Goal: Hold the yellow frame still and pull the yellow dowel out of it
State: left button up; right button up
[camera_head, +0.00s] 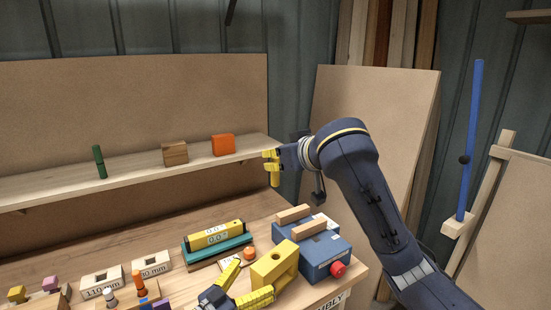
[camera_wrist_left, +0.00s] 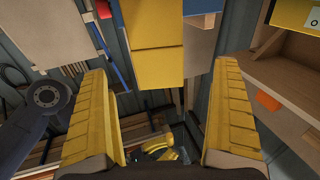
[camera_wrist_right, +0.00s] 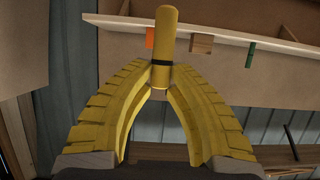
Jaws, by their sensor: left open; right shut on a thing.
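The yellow frame (camera_head: 278,264) is a block with a round hole, on the workbench at the front. It also shows in the left wrist view (camera_wrist_left: 155,35), just past and between the fingertips. My left gripper (camera_head: 253,280) is open, with its two yellow fingers spread at the frame's near left side. Whether they touch it I cannot tell. The yellow dowel (camera_head: 275,178) is up in the air, well apart from the frame. My right gripper (camera_head: 268,158) is shut on it. In the right wrist view the dowel (camera_wrist_right: 166,35) has a black band near the fingertips (camera_wrist_right: 160,75).
A blue box (camera_head: 320,255) with wooden handles and a red knob stands right of the frame. A yellow level (camera_head: 215,234) on a teal base lies behind left. Wooden gauge blocks (camera_head: 100,284) and small pegs crowd the front left. A shelf (camera_head: 130,178) runs behind.

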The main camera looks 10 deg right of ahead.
dwell(0.4)
pick_arm(q)
notch_tip(320, 180, up, 10)
dwell(0.6)
jog(key=shift+s, duration=0.1)
